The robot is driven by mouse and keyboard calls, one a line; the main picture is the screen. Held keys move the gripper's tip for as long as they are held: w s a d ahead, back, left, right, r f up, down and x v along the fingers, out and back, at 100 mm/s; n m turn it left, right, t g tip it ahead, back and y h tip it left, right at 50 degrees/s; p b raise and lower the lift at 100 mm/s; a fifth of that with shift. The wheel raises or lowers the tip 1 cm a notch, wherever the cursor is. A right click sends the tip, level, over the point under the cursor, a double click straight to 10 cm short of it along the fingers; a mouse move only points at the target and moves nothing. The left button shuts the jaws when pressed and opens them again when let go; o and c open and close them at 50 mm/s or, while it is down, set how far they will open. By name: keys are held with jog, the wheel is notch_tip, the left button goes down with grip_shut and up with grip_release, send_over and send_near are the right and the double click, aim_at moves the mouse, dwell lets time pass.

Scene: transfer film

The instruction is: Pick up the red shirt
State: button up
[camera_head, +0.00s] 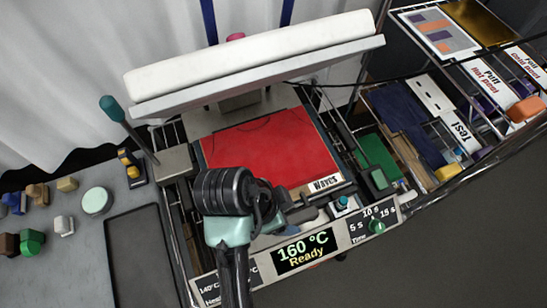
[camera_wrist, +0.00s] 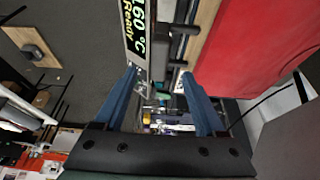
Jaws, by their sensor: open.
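The red shirt (camera_head: 275,148) lies flat as a red sheet on the lower plate of a heat press, under the raised white upper plate (camera_head: 255,55). Part of it is hidden behind my arm in the head view. It also shows at the upper right of the wrist view (camera_wrist: 262,45). My gripper (camera_head: 292,212) is at the front edge of the press, just in front of the shirt. In the wrist view its two blue fingers (camera_wrist: 160,78) are apart, with nothing held between them. The shirt lies to the right of the fingers there.
A display (camera_head: 303,252) reading 160 °C Ready is on the press front, close to my gripper. A green-handled lever (camera_head: 112,110) stands at the left. Folded cloths and labelled boards (camera_head: 445,110) fill racks at the right. Small coloured blocks (camera_head: 35,195) lie on the left table.

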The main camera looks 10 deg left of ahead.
aim_at(295, 217)
jog(key=x, duration=0.4)
jog(key=shift+s+d+p, duration=0.15)
jog(key=shift+d+p, duration=0.05)
jog(key=shift+p, duration=0.1)
jog(key=shift+w+f, duration=0.2)
jog(key=shift+f, duration=0.25)
jog(key=shift+p+x, duration=0.9)
jog(key=shift+x, duration=1.55)
jog(key=shift+a, duration=0.15)
grip_shut()
